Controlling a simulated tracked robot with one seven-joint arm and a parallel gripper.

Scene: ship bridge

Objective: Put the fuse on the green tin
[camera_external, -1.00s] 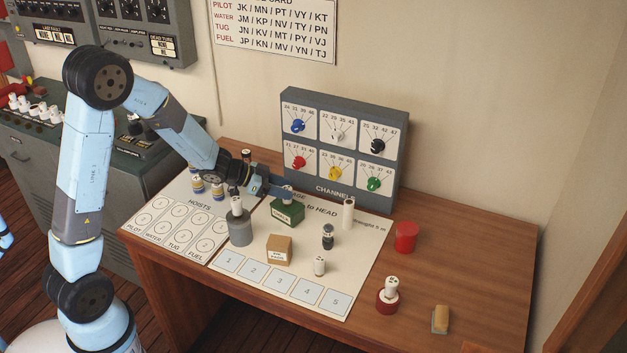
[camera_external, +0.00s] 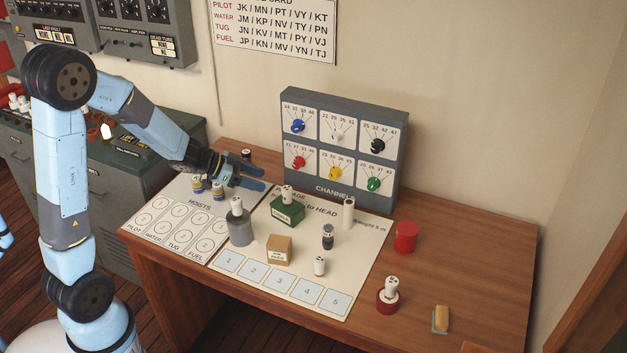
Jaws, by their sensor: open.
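The green tin (camera_external: 288,213) stands on the white sheet in front of the channel panel. A small white fuse-like cylinder (camera_external: 287,194) with dark marks on its end stands upright on the green tin's top. My gripper (camera_external: 259,178) is open and empty, with its two blue fingers apart. It is behind and to the left of the green tin, clear of the white cylinder. Similar white cylinders stand on a grey tin (camera_external: 240,230), on a red tin (camera_external: 387,302), and alone on the sheet (camera_external: 319,266).
A brown box (camera_external: 279,249), a dark cylinder (camera_external: 328,236) and a tall white cylinder (camera_external: 348,214) stand near the green tin. A red can (camera_external: 406,237) is to the right. Small banded jars (camera_external: 218,189) sit below my gripper. The channel panel (camera_external: 341,150) stands behind.

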